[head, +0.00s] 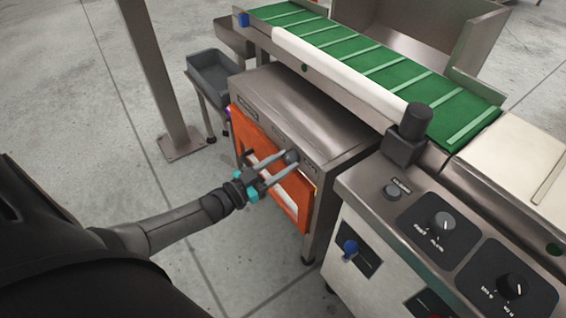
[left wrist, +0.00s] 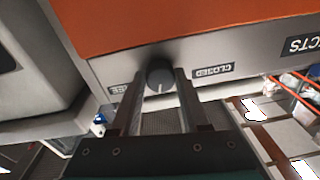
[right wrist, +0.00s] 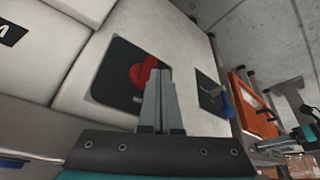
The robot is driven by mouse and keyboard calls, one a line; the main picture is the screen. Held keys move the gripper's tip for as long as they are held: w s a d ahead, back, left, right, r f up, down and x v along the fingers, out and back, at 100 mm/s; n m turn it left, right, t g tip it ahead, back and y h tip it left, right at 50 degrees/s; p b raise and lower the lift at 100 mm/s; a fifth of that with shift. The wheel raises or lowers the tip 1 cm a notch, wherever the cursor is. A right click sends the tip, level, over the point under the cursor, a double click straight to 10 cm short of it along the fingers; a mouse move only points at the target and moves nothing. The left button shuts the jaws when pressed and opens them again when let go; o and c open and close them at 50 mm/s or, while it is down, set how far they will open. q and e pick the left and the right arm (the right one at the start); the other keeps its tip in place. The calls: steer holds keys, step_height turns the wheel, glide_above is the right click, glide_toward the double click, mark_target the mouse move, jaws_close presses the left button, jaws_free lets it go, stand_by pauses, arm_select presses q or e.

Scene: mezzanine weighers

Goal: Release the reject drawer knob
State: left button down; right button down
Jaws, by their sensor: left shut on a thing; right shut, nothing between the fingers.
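The reject drawer knob (head: 291,156) is a small dark round knob on the steel strip at the top of the orange-fronted reject cabinet (head: 243,136). In the left wrist view the knob (left wrist: 160,74) shows a pale pointer line, with a CLOSED label (left wrist: 212,71) to its right and a partly hidden label to its left. My left gripper (head: 276,166) is shut on the knob, one finger on each side. My right gripper (right wrist: 162,78) is shut and empty, in front of a black panel with a red switch (right wrist: 143,71); it is outside the head view.
A control console (head: 360,205) with several dials stands close on the right of the cabinet. A green conveyor belt (head: 370,75) runs behind and above. A grey tray (head: 211,88) and a steel post (head: 160,85) stand at the left. The floor in front is clear.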

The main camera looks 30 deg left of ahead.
arm_select(q)
steer(key=m, duration=0.2)
steer(key=shift+a+m, duration=0.1)
steer(key=shift+m, duration=0.3)
steer(key=shift+m+h, duration=0.3)
steer(key=shift+m, duration=1)
arm_select(e)
steer(key=shift+s+r, duration=0.2)
steer(key=shift+r, duration=0.15)
arm_select(q)
steer(key=shift+m, duration=0.3)
arm_select(e)
steer(key=shift+w, duration=0.1)
arm_select(q)
steer(key=shift+c, duration=1.9)
jaws_free()
